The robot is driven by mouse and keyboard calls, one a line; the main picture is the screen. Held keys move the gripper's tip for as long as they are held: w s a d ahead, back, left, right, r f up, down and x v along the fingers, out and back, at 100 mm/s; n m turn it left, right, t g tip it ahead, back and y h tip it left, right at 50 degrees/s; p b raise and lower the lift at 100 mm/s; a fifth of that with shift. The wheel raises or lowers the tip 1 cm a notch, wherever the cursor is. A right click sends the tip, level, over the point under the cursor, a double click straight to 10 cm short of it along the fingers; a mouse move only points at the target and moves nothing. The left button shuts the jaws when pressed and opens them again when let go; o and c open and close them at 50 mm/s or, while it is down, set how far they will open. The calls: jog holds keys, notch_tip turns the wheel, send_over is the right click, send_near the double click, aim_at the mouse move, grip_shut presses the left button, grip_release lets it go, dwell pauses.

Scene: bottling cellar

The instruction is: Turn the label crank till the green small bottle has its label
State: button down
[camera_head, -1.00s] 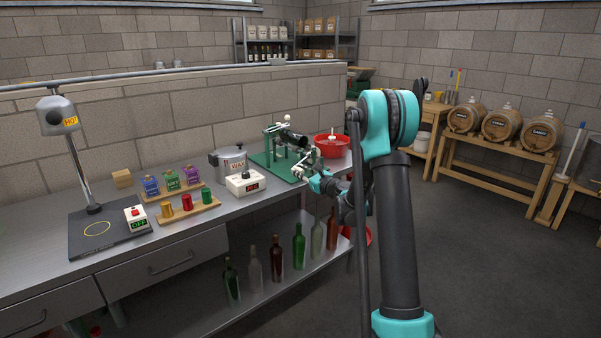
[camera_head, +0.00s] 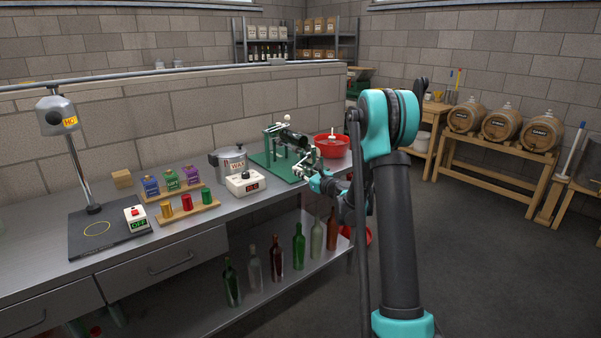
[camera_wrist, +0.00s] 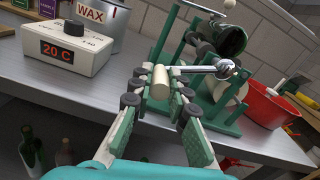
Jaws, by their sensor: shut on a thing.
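The green labelling machine (camera_head: 262,158) stands at the right end of the steel bench. A dark greenish bottle lies on its side in it (camera_head: 293,137); its round end shows in the wrist view (camera_wrist: 232,40). I cannot make out a label on it. The label crank has a metal arm (camera_wrist: 205,70) and a cream cylindrical grip (camera_wrist: 161,80) on the near side of the machine. My gripper (camera_wrist: 160,94) is shut on this grip, with a finger on each side. In the head view my gripper (camera_head: 307,174) is small and partly merges with the crank.
A red bowl (camera_head: 332,146) stands right behind the machine. A control box reading 20 C (camera_wrist: 72,48) and a wax pot (camera_head: 228,162) stand to the left. Several bottles stand on the shelf below (camera_head: 298,247).

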jog(key=shift+s+a+r, duration=0.1)
jog(key=shift+r, duration=0.05)
jog(key=shift+s+a+r+m, duration=0.15)
jog(key=shift+r+m, duration=0.5)
jog(key=shift+m, duration=0.35)
jog(key=r+m, duration=0.2)
jog(key=shift+m, duration=0.3)
jog(key=r+m, duration=0.1)
jog(key=m, duration=0.1)
jog(key=r+m, duration=0.1)
jog(key=shift+w+r+m, duration=0.2)
jog(key=shift+r+m, duration=0.1)
jog(key=shift+m, duration=0.1)
jog(key=shift+w+d+r+m, duration=0.15)
jog(key=shift+d+r+m, duration=0.15)
jog(key=shift+r+m, duration=0.25)
jog(key=shift+w+d+r+m, duration=0.15)
jog(key=shift+d+r+m, duration=0.15)
jog(key=shift+m, duration=0.35)
jog(key=w+d+r+m, duration=0.2)
jog(key=w+d+r, duration=0.1)
jog(key=d, duration=0.3)
jog(key=shift+w+r+m, duration=0.3)
jog(key=shift+w+r, duration=0.1)
jog(key=shift+w, duration=0.25)
jog(key=shift+w+d+f+m, duration=0.15)
jog(key=shift+w+d+m, duration=0.2)
jog(key=shift+d+m, duration=0.45)
